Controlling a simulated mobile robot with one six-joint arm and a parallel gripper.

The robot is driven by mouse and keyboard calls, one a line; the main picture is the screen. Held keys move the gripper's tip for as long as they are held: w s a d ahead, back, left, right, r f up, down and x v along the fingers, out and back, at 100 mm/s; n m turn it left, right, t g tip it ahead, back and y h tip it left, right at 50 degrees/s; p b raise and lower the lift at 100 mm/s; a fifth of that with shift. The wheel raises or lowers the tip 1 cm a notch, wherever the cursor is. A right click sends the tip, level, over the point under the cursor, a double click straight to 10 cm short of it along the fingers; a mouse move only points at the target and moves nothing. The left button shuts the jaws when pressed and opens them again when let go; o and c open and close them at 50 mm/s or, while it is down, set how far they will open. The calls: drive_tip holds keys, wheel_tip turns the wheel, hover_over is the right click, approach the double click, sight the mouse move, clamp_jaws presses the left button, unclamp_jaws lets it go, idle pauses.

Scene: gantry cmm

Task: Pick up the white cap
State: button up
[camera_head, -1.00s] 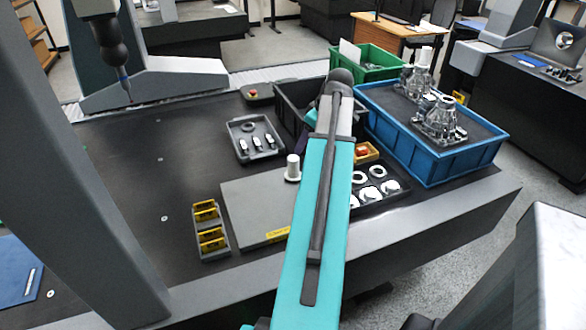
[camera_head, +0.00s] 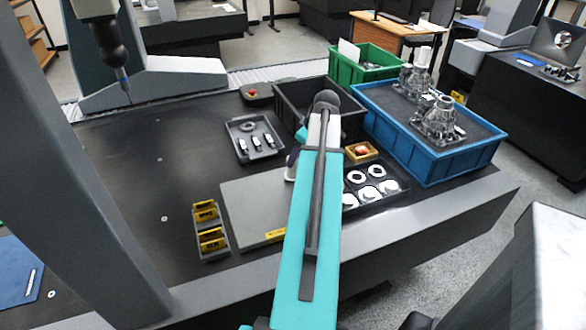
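A white stepped piece (camera_head: 290,174), likely the white cap, stands on the grey plate (camera_head: 243,205). Only its left edge shows beside my arm; the rest is hidden. Other white round parts (camera_head: 367,194) and white rings (camera_head: 376,171) lie in the dark tray right of my arm, and I cannot tell for certain which one is the cap. My arm reaches forward over the plate. A small dark part of my wrist shows at the arm's left side, just above the white piece. My gripper's fingers are hidden behind the arm.
A black bin (camera_head: 291,97) stands behind, with a blue bin (camera_head: 452,168) of metal castings to its right and a green bin (camera_head: 343,72) farther back. A grey tray (camera_head: 238,151) and a yellow-block holder (camera_head: 220,247) lie left.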

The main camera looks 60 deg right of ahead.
sight(293, 168)
drive_tip(key=shift+p+x, duration=0.65)
drive_tip(key=shift+x, duration=1.95)
drive_tip(key=c, duration=1.1)
